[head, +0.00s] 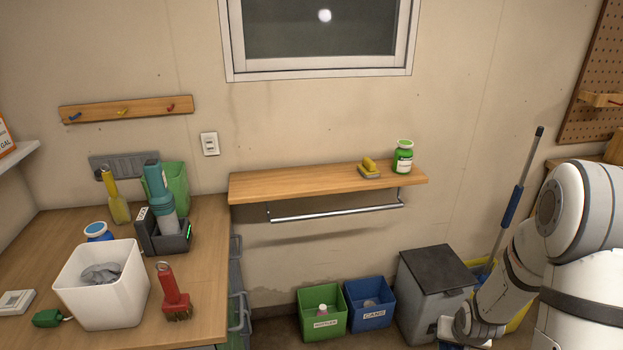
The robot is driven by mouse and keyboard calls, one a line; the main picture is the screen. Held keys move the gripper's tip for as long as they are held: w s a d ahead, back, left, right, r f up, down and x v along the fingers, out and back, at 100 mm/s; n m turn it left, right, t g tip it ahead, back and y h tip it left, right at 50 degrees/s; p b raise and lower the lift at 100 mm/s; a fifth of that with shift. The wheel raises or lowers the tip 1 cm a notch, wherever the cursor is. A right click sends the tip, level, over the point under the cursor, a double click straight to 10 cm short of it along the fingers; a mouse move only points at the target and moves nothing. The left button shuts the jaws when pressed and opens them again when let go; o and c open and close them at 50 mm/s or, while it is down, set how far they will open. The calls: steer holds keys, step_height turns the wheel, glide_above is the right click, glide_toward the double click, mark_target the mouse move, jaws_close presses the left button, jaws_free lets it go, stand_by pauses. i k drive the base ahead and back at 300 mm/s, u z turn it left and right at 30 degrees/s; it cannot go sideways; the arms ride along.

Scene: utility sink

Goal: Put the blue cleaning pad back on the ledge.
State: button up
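The ledge is a wooden wall shelf (290,186) below the window, with a metal rail under it. A yellow and grey sponge-like pad (369,170) and a green jar (403,157) with a white label stand at its right end; its left part is bare. I cannot make out a blue cleaning pad anywhere in this view. My gripper (468,330) is low at the bottom right, in front of the grey bin and well below the ledge. Its fingers are not clear, so I cannot tell whether it is open or holds anything.
A wooden counter (215,260) at left carries a white bin (105,290), a red brush (172,295), bottles and a charger dock. On the floor are a green box (322,318), a blue box (370,308) and a lidded grey bin (430,290). A mop handle (520,185) leans at right.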

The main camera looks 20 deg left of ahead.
mark_target(302, 178)
steer(key=u, duration=0.9)
steer(key=i, duration=1)
steer(key=u, duration=0.15)
